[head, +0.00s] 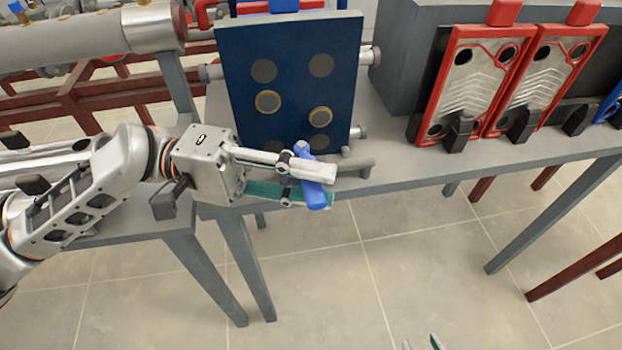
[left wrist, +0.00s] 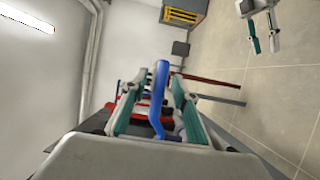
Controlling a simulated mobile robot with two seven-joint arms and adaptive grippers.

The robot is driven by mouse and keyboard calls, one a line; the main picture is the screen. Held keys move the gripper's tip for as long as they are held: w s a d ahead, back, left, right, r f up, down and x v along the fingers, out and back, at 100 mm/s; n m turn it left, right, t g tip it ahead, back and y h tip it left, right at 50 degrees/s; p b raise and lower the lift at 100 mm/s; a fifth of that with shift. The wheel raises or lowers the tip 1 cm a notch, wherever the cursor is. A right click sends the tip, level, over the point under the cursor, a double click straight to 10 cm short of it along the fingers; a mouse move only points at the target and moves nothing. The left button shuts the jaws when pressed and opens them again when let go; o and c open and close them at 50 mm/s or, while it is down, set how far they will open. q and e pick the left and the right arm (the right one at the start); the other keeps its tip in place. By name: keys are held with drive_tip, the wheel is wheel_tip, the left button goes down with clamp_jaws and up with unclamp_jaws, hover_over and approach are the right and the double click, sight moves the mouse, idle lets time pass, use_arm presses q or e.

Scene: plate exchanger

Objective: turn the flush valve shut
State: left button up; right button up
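The flush valve's blue handle (head: 308,165) sits at the front of the table, just below the dark blue end plate (head: 290,95). My left gripper (head: 326,186) reaches it from the left. Its two fingers are apart, with the handle between them. In the left wrist view the blue handle (left wrist: 158,95) stands between the open fingers, with a gap visible on either side. The valve body is mostly hidden behind the gripper. My right gripper (left wrist: 263,32) shows in the left wrist view, open and empty. Only its fingertips show at the bottom edge of the head view.
Red-framed plates (head: 468,80) with black clamps stand on the grey table (head: 420,178) at the right. A large grey pipe (head: 80,42) runs across the upper left over red framing. The tiled floor (head: 400,260) in front of the table is clear.

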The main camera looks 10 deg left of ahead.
use_arm(q)
drive_tip(key=a, duration=0.7)
drive_tip(key=shift+w+a, duration=0.15)
drive_tip(key=shift+a, duration=0.1)
